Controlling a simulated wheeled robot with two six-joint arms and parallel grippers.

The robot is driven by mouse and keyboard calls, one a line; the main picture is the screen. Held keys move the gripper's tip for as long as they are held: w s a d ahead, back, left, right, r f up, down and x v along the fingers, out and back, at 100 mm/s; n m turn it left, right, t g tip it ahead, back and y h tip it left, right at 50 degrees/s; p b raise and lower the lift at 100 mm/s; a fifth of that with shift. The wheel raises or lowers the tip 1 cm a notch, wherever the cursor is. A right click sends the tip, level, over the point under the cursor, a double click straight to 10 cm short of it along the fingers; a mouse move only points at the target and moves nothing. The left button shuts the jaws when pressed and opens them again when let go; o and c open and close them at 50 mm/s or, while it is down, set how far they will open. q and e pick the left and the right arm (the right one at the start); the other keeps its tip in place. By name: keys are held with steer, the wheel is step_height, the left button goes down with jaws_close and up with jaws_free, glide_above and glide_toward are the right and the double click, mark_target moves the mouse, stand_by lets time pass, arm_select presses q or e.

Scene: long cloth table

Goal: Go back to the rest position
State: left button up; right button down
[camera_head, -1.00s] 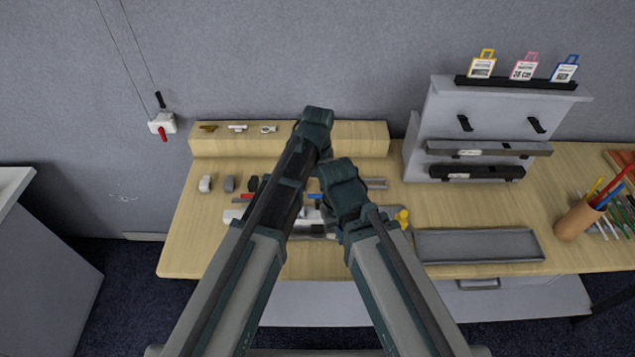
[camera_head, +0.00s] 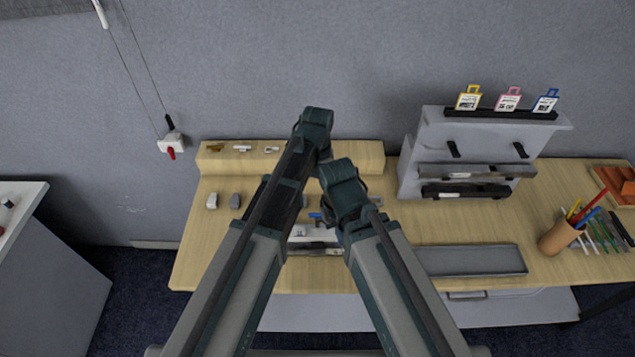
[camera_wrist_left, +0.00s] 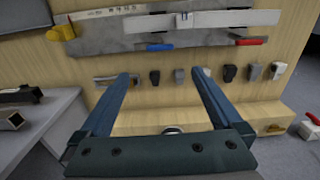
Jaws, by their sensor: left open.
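My left gripper (camera_wrist_left: 162,78) is open in the left wrist view, with nothing between its two blue fingers. The wooden table and a row of small grey and black pieces lie beyond the fingertips; I cannot tell the gap. In the head view my left arm (camera_head: 262,220) and right arm (camera_head: 385,250) reach forward over the table (camera_head: 200,255), their far ends close together. The head view does not show the jaws of either gripper.
A grey stand (camera_head: 480,145) with tags on top stands at the back right. A grey tray (camera_head: 470,260) and a pencil cup (camera_head: 560,237) are in front of it. A wooden ledge (camera_head: 350,155) runs along the back. A white cabinet (camera_head: 20,215) is at far left.

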arm_select(q)
steer(key=s+a+f+m+b, duration=0.2)
steer(key=s+a+f+b, duration=0.1)
steer(key=s+f+b, duration=0.4)
steer(key=s+a+f+m+y+b, duration=0.1)
steer(key=s+a+f+m+b, duration=0.1)
steer(key=s+f+b, duration=0.5)
steer(key=s, duration=0.3)
steer(key=shift+s+a+f+b, duration=0.15)
steer(key=shift+a+f+b, duration=0.15)
steer(key=shift+a+b, duration=0.1)
